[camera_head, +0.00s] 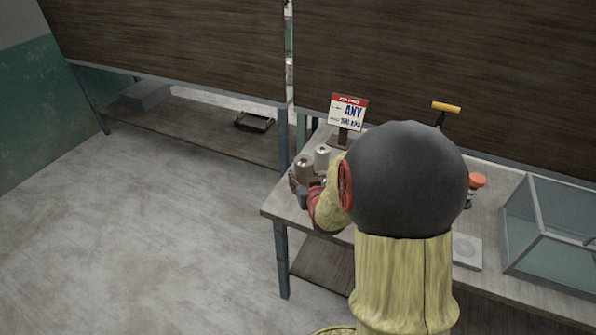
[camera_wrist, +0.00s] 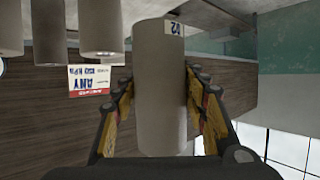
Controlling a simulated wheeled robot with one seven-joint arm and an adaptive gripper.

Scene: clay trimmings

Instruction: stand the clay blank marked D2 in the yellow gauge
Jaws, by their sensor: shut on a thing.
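The clay blank marked D2 (camera_wrist: 160,95) is a plain grey cylinder with a pale tag at its end in the wrist view. The tag appears upside down. My gripper (camera_wrist: 160,82) is shut on it, one yellow-and-black finger along each side. In the head view my gripper (camera_head: 302,190) is at the left end of the workbench, partly hidden by my arm. I cannot make out the yellow gauge in either view; my arm covers much of the bench.
Grey cylinders (camera_head: 322,157) stand near my gripper; several (camera_wrist: 101,28) show in the wrist view. A sign reading ANY (camera_head: 348,112) stands behind them. A yellow-handled tool (camera_head: 446,107), an orange-topped item (camera_head: 476,181) and a glass-sided box (camera_head: 560,230) are farther right.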

